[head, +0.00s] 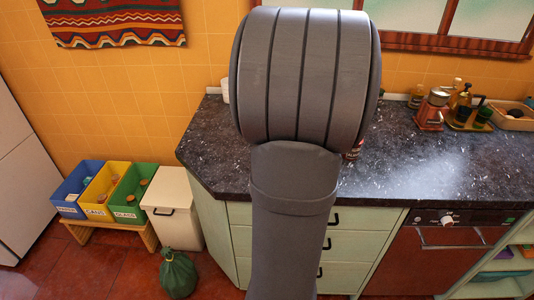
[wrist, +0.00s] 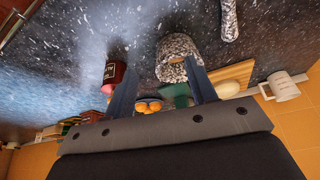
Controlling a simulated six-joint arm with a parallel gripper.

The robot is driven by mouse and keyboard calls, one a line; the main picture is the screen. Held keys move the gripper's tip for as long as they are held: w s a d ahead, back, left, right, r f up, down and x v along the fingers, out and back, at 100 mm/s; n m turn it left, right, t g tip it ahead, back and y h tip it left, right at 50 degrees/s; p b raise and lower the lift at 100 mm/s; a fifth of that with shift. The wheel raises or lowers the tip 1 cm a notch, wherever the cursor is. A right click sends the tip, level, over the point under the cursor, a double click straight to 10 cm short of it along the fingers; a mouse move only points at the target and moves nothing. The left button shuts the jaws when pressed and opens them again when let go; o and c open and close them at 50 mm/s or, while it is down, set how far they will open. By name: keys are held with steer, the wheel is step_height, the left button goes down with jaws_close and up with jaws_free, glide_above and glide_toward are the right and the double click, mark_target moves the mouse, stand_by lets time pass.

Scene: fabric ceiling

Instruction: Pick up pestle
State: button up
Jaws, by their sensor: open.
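The pestle (wrist: 229,20) is a speckled grey stone rod lying on the dark counter at the top of the wrist view, cut off by the frame's edge. A matching speckled mortar (wrist: 178,50) is to its left, with its opening facing the camera. My gripper (wrist: 160,68) is open, its two fingers apart with nothing held between them. In the wrist view the mortar shows between and beyond the fingers, and the pestle is above and right of the right finger. In the head view my arm hides the pestle, the mortar and the gripper.
The wrist view also shows a dark-labelled red bottle (wrist: 113,86), a wooden board (wrist: 236,73), a green item (wrist: 175,93), oranges (wrist: 148,106) and a white mug (wrist: 286,87). In the head view, jars and bottles (head: 462,100) stand at the right; the counter (head: 430,165) before them is clear.

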steer(key=s+a+r+n+y, duration=0.1)
steer(key=a, duration=0.5)
steer(key=s+a+r+n, duration=0.1)
steer(key=a+n, duration=0.1)
steer(key=a, duration=0.4)
steer(key=x, duration=1.7)
steer(key=shift+w+f, duration=0.2)
steer(key=shift+w, duration=0.2)
steer(key=shift+c, duration=0.2)
jaws_close()
